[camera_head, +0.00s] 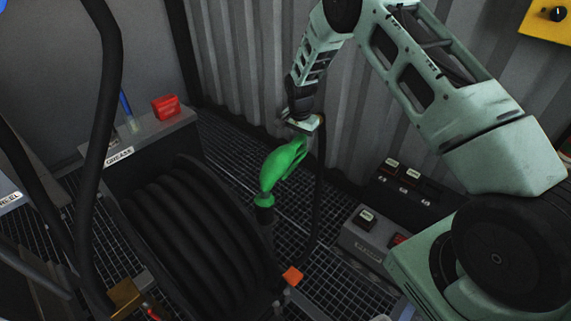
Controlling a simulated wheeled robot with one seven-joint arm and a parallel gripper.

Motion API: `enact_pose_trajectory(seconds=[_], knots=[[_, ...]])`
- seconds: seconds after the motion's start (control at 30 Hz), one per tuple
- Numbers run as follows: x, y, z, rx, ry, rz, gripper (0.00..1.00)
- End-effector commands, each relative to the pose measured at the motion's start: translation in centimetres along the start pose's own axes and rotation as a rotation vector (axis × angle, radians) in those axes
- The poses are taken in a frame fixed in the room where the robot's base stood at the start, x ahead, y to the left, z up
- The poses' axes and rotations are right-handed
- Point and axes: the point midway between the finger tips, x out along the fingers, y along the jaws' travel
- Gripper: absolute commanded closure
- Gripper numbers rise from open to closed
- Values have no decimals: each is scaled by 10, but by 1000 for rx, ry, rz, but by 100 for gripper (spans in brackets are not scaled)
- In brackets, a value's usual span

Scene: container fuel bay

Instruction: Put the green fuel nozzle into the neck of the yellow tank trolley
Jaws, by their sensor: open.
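My gripper (303,124) is just above the upper end of the nozzle. It is open; its fingers are small and partly hidden here, and I cannot tell whether they touch the nozzle or stand around it. The yellow tank trolley and its neck cannot be made out in this view.
A large black hose reel (190,235) stands left of the nozzle. A grease box (150,140) with a red item (166,107) is behind it. Grey switch boxes (365,240) are at right. The corrugated wall (250,60) is close behind. A yellow panel (547,22) is at top right.

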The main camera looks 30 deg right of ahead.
Motion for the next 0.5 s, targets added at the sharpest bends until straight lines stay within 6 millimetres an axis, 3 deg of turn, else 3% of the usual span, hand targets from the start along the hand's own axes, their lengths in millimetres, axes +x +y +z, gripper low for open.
enact_pose_trajectory(seconds=[0.07,0.23,0.27,0.5], knots=[[0,0,0,0,0,0,49],[0,0,0,0,0,0,96],[0,0,0,0,0,0,100],[-8,-1,-1,0,1,-2,100]])
